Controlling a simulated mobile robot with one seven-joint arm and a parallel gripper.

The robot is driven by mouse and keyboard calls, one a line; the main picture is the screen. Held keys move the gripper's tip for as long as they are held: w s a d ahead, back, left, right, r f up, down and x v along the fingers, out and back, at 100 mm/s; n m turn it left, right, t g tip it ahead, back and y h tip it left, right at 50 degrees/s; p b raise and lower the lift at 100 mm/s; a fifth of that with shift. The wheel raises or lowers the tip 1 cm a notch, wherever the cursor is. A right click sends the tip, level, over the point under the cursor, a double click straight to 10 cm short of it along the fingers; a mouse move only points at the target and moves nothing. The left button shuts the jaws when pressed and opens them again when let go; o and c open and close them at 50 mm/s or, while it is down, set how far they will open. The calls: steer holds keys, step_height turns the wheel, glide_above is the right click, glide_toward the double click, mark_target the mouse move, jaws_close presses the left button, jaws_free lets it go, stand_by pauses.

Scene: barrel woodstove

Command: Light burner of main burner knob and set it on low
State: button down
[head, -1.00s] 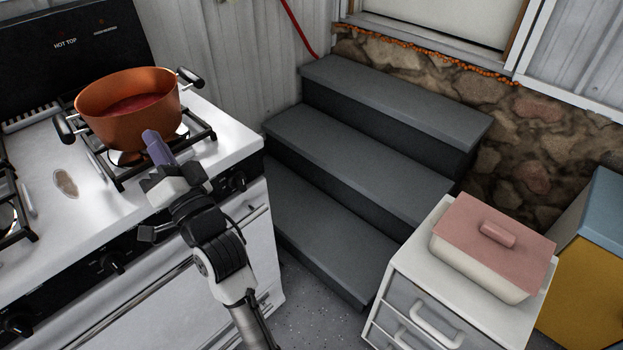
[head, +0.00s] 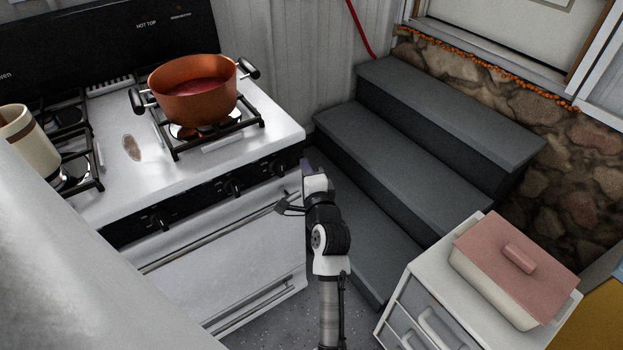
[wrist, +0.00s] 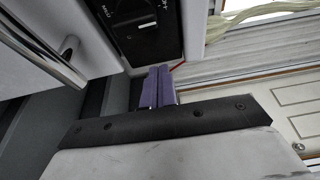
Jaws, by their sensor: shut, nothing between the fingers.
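The stove's black control strip has several dark knobs, among them a right knob (head: 278,168), a middle knob (head: 232,188) and a left knob (head: 160,222). Which is the main burner knob I cannot tell. My gripper (head: 304,164) is at the stove's front right corner, right of the right knob. In the wrist view its purple fingers (wrist: 158,88) are shut together and empty, apart from the black control panel (wrist: 138,32), which shows a knob and white lettering. An orange pot (head: 194,90) with red contents stands on the right burner grate (head: 210,135). No flame is clear.
The oven handle (head: 222,233) juts from the stove front. Grey steps (head: 420,140) rise to the right of my gripper. A white drawer unit (head: 402,325) with a pink-lidded dish (head: 515,270) stands at the lower right. A cream pot (head: 25,135) is at the left.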

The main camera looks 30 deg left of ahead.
mark_target(279, 168)
steer(key=shift+x, duration=1.05)
steer(key=shift+s+a+r+p, duration=0.1)
steer(key=shift+s+a+p, duration=0.15)
steer(key=shift+s+p, duration=0.25)
steer(key=shift+s+a+p, duration=0.25)
steer(key=shift+s+p, duration=0.05)
steer(key=shift+s, duration=0.4)
steer(key=shift+s+a, duration=0.2)
steer(key=shift+s, duration=0.45)
steer(key=shift+s+n+y+b, duration=0.1)
steer(key=shift+n+y+b, duration=0.2)
steer(key=shift+n+b, duration=0.8)
